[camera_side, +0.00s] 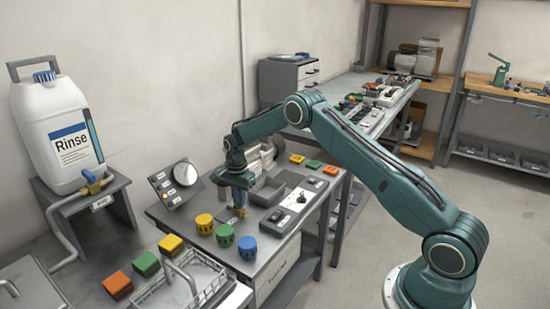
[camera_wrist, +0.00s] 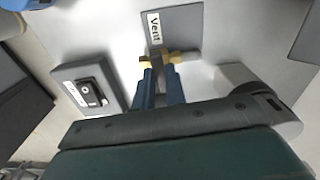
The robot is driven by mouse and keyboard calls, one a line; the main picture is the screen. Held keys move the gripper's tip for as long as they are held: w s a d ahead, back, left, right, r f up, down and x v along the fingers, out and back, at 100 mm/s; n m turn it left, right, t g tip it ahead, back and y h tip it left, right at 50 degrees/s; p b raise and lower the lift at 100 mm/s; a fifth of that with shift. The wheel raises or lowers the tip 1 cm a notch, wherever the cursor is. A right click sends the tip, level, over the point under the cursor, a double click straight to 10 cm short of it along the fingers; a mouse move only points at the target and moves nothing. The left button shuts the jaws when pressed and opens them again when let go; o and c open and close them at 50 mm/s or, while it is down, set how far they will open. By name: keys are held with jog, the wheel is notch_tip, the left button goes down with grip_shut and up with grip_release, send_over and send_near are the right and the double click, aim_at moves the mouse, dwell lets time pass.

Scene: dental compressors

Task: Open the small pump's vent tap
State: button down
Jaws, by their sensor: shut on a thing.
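The vent tap (camera_wrist: 172,58) shows in the wrist view as a brass piece on a short grey pipe. It is beside a grey plate with a "Vent" label (camera_wrist: 155,27). My gripper (camera_wrist: 160,75) has its two blue fingers shut on the tap, with brass showing at and beyond the fingertips. The fingers hide part of the tap, and I cannot tell how its handle is turned. In the side view my gripper (camera_side: 239,208) points down at the bench, with a little brass at its tip. A pale machine (camera_side: 262,155), perhaps the small pump, is partly hidden behind my arm.
A switch box (camera_wrist: 88,88) stands left of the tap in the wrist view. Yellow, green and blue knobs (camera_side: 224,235) stand at the bench front. A Rinse jug (camera_side: 60,130) stands far left.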

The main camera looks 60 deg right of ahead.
jog(key=n, duration=1.3)
jog(key=shift+n, duration=2.1)
jog(key=c, duration=1.4)
grip_release()
jog(key=shift+c, duration=0.2)
jog(key=shift+r, duration=0.2)
